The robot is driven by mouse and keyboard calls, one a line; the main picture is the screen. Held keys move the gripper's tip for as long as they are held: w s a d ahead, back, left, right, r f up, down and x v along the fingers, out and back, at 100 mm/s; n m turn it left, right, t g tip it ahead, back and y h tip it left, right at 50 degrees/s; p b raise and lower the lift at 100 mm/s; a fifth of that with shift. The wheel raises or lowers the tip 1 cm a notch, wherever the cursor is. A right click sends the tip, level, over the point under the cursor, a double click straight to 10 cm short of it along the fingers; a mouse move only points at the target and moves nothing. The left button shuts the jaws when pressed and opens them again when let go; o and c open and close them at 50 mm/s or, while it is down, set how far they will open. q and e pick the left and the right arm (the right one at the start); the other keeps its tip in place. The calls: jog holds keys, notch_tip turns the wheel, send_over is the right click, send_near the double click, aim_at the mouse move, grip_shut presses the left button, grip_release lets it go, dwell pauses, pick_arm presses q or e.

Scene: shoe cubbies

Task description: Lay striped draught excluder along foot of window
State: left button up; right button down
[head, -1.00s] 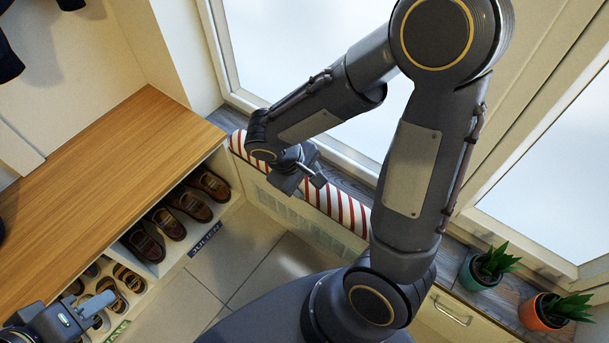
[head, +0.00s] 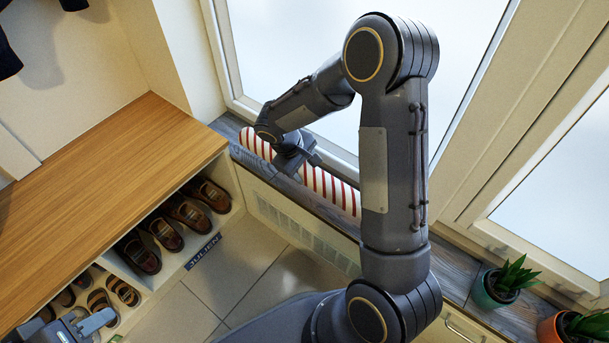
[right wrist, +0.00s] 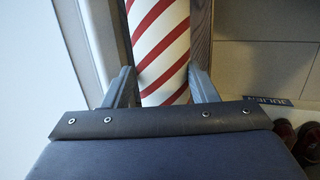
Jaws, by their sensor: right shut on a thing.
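The draught excluder (head: 325,187) is a white roll with red stripes. It lies lengthwise over the dark sill (head: 228,126) at the foot of the window, with a strip of sill between it and the frame at the left end. Its right part is hidden behind my right arm. My right gripper (head: 297,168) is shut on it; in the right wrist view the excluder (right wrist: 160,45) runs between the two fingers (right wrist: 163,90). My left gripper (head: 92,322) is at the lower left near the shoe cubbies; its jaw gap is unclear.
A wooden bench top (head: 95,190) with shoe cubbies (head: 150,272) beneath stands left. A teal potted plant (head: 490,288) and an orange potted plant (head: 565,328) stand on the sill at right. Tiled floor (head: 240,262) between is clear.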

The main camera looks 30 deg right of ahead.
aim_at(304, 174)
jog(key=f, duration=0.1)
jog(key=f+b, duration=0.1)
jog(key=f, duration=0.1)
jog(key=shift+w+d+f, duration=0.1)
jog(key=shift+w+f, duration=0.1)
jog(key=shift+f, duration=0.1)
jog(key=c, duration=0.5)
grip_release()
jog(key=shift+r, duration=0.1)
jog(key=p+v, duration=0.4)
jog(key=v, duration=0.8)
jog(key=s+d+r+m+t+y, duration=0.1)
jog(key=s+r+m+y, duration=0.25)
jog(key=s+r, duration=0.65)
jog(key=s+a+r+t+y, duration=0.1)
jog(key=s, duration=0.3)
jog(key=s+a+m+t+y, duration=0.1)
jog(key=s+a+t+y, duration=0.1)
jog(key=s, duration=0.2)
jog(key=s+a+r+m+t+y, duration=0.1)
jog(key=s, duration=0.3)
jog(key=shift+s+a+r+m+t, duration=0.15)
jog(key=shift+s+r+m+t, duration=0.1)
jog(key=shift+r+t, duration=0.15)
